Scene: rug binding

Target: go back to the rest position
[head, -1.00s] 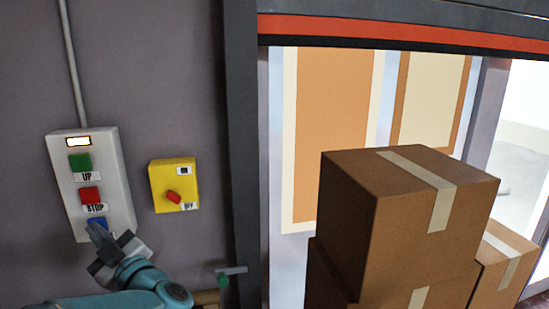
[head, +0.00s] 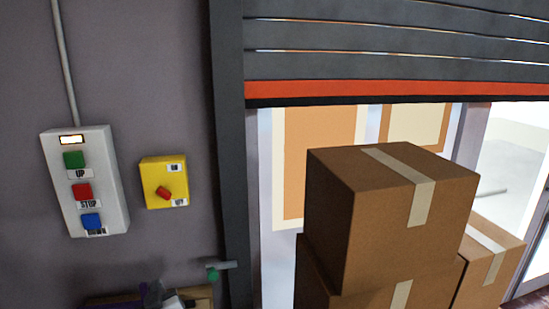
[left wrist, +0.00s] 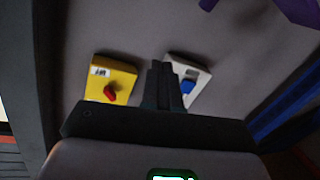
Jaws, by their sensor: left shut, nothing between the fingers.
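My left gripper (head: 165,297) is at the bottom edge of the head view, below the control boxes and apart from them. Its dark fingers (left wrist: 166,84) are together and empty in the left wrist view. The white control box (head: 84,180) on the wall has a green UP button, a red STOP button and a blue button (head: 92,221). The blue button also shows in the left wrist view (left wrist: 188,86), beyond the fingers. My right gripper is in neither view.
A yellow switch box (head: 165,183) with a red knob is on the wall. A grey roller shutter (head: 390,50) with a red lower edge hangs partway down the doorway. Stacked cardboard boxes (head: 385,220) stand at the opening.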

